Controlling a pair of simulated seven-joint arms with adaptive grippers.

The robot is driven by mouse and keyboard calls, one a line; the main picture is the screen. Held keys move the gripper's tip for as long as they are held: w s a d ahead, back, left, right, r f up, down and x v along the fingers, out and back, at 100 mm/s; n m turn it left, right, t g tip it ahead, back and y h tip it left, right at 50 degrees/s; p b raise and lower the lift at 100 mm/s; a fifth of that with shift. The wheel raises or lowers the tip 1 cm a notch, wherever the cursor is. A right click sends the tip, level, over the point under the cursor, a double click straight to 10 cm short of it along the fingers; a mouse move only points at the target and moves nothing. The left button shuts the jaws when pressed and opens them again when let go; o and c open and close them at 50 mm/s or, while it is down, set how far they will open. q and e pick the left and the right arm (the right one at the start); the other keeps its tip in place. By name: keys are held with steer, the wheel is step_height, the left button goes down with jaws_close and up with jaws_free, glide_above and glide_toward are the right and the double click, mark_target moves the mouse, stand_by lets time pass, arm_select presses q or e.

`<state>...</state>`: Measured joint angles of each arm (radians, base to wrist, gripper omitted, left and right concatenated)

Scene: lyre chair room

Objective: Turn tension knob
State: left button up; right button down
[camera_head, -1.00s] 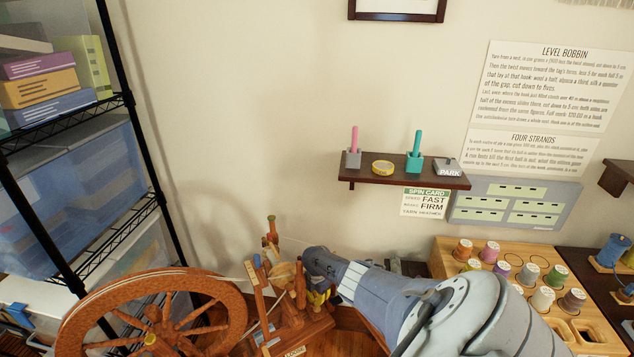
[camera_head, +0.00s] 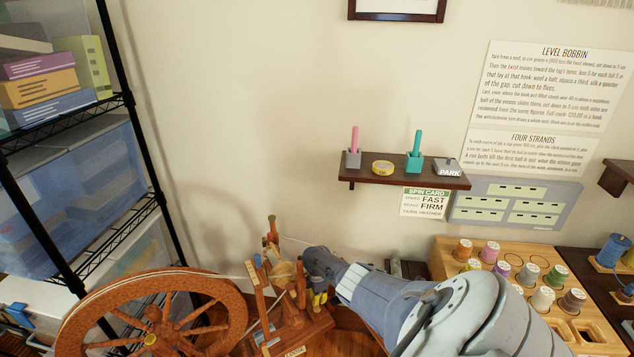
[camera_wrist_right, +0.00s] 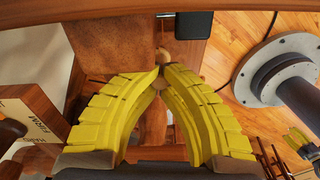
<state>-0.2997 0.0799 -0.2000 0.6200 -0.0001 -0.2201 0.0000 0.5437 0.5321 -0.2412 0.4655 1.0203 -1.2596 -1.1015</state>
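The wooden spinning wheel (camera_head: 230,312) stands at the lower left of the head view, with its upright flyer and bobbin part (camera_head: 285,272) to the right of the wheel rim. My right gripper (camera_head: 318,298) reaches this part from the right. In the right wrist view, its yellow fingers (camera_wrist_right: 161,72) come together at their tips around a small round wooden knob (camera_wrist_right: 163,57), which looks like the tension knob. The fingers partly hide it. A pale label (camera_wrist_right: 45,120) with "FIRM" on it shows at the left. My left gripper is not in view.
A wall shelf (camera_head: 400,178) holds a pink and a teal peg, a yellow roll and a PARK block. A spin card (camera_head: 424,202) below it reads FAST and FIRM. A wooden rack (camera_head: 590,330) of spools stands at the right. Wire shelving (camera_head: 110,235) is at the left.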

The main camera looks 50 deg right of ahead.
steer(key=shift+m, duration=0.3)
steer(key=c, duration=1.3)
jaws_free()
steer(key=shift+r, duration=0.15)
step_height(320, 180, up, 12)
stand_by(0.4)
